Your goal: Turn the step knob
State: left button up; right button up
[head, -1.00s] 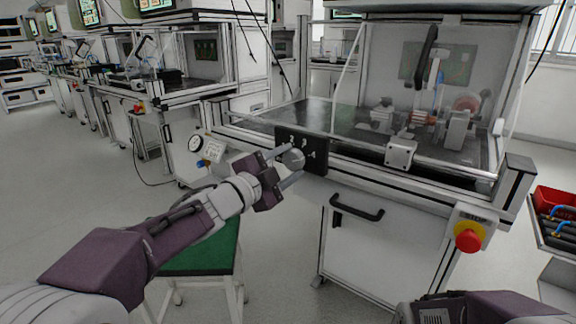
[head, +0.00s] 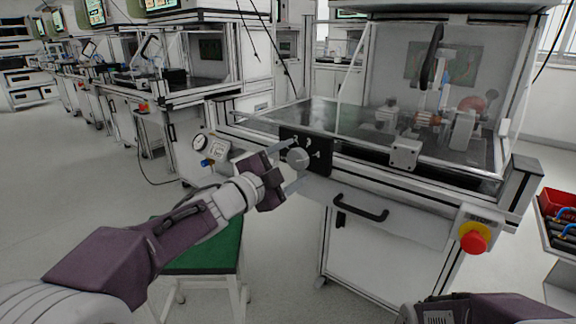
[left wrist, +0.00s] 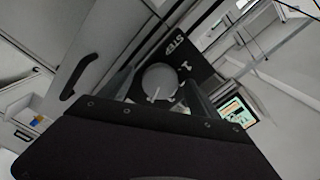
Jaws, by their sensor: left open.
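The step knob (head: 297,158) is a round grey knob on a black plate (head: 320,148) with white marks, on the front edge of the test bench. My left gripper (head: 290,168) is open, with one finger above and one below the knob in the head view. I cannot tell whether the fingers touch it. My right gripper is out of view; only part of my right arm shows at the bottom right.
A red stop button (head: 473,238) sits on the bench front at right. A black door handle (head: 360,208) is below the plate. A gauge (head: 200,143) is left of it. A green-topped stool (head: 208,250) stands under my left arm.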

pick_arm(q)
jog(key=p+v, duration=0.3)
jog(key=v, duration=0.6)
jog(key=a+f+n+g+y+p, duration=0.25)
jog(key=f+n+y, duration=0.2)
jog(key=f, duration=0.35)
jog(key=a+f+n+g+y+p, duration=0.1)
jog(key=a+f+n+y+p, duration=0.15)
jog(key=f+n, duration=0.45)
jog(key=s+a+f+n+g+y, duration=0.1)
jog(key=s+a+f+n+g, duration=0.15)
jog(key=s+f+g, duration=0.4)
jog(key=s+a+f+n+g+y, duration=0.1)
jog(key=s+f+n+g, duration=0.3)
jog(key=s+f, duration=0.6)
notch_tip(320, 180, up, 40)
jog(key=s+p, duration=0.1)
jog(key=p, duration=3.6)
jog(key=shift+s+r, duration=0.2)
jog(key=shift+s, duration=0.2)
